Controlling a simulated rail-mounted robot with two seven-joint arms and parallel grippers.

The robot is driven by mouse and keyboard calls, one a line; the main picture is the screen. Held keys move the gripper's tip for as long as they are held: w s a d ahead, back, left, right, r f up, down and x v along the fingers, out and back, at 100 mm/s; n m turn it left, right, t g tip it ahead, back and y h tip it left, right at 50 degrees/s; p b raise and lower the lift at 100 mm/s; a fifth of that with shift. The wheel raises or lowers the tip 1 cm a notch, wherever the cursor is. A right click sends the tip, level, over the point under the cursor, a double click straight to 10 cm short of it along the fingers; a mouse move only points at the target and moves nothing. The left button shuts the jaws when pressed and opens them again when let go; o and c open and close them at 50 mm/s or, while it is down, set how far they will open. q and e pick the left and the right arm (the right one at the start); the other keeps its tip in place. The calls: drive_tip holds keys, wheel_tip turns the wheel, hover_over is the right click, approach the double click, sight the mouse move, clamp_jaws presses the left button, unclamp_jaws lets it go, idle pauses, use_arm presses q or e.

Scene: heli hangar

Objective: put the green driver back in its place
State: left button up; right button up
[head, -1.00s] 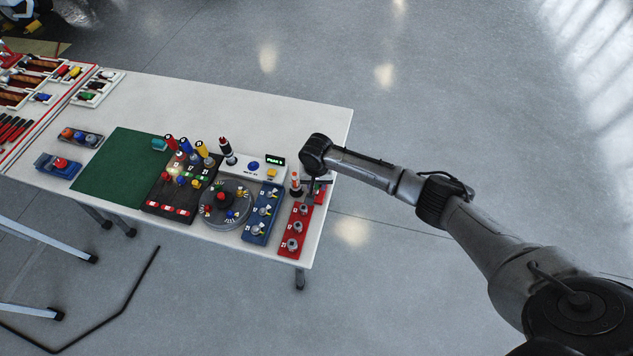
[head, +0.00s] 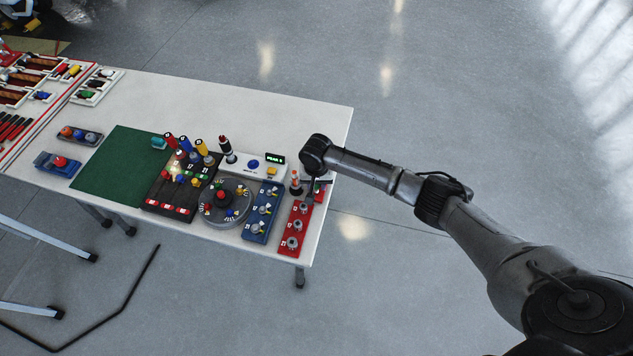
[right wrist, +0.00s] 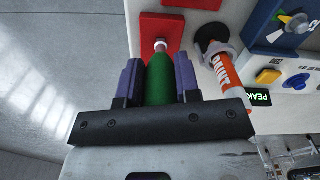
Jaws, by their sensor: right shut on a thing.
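The green driver (right wrist: 160,80) is upright in the picture of the right wrist view, between the two purple-grey fingers of my right gripper (right wrist: 160,82), which is shut on its handle. The driver's pale metal end (right wrist: 160,46) is over or at a red block (right wrist: 152,30); I cannot tell if it touches. In the head view my right gripper (head: 317,184) is low over the table's right end, and the driver is hidden there. A dark rack (head: 153,203) with red, blue and yellow-handled drivers (head: 201,147) stands left of it. My left gripper is not in view.
An orange-and-white paint marker (right wrist: 227,82) stands in a black holder close beside my right gripper. A red block with fittings (head: 287,246), a blue block (head: 251,237), a round tray (head: 208,218) and a white display box (head: 243,169) are near. The table's back (head: 250,110) is clear.

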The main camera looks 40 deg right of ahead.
drive_tip(key=shift+f, duration=0.35)
idle(0.3)
drive_tip(key=o, duration=1)
drive_tip(key=shift+r, duration=0.15)
drive_tip(key=shift+r+p, duration=0.2)
drive_tip(key=shift+p, duration=0.15)
wheel_tip(320, 180, up, 4)
drive_tip(key=p, duration=0.5)
wheel_tip(320, 180, up, 3)
drive_tip(key=p, duration=0.3)
drive_tip(key=shift+f, duration=0.1)
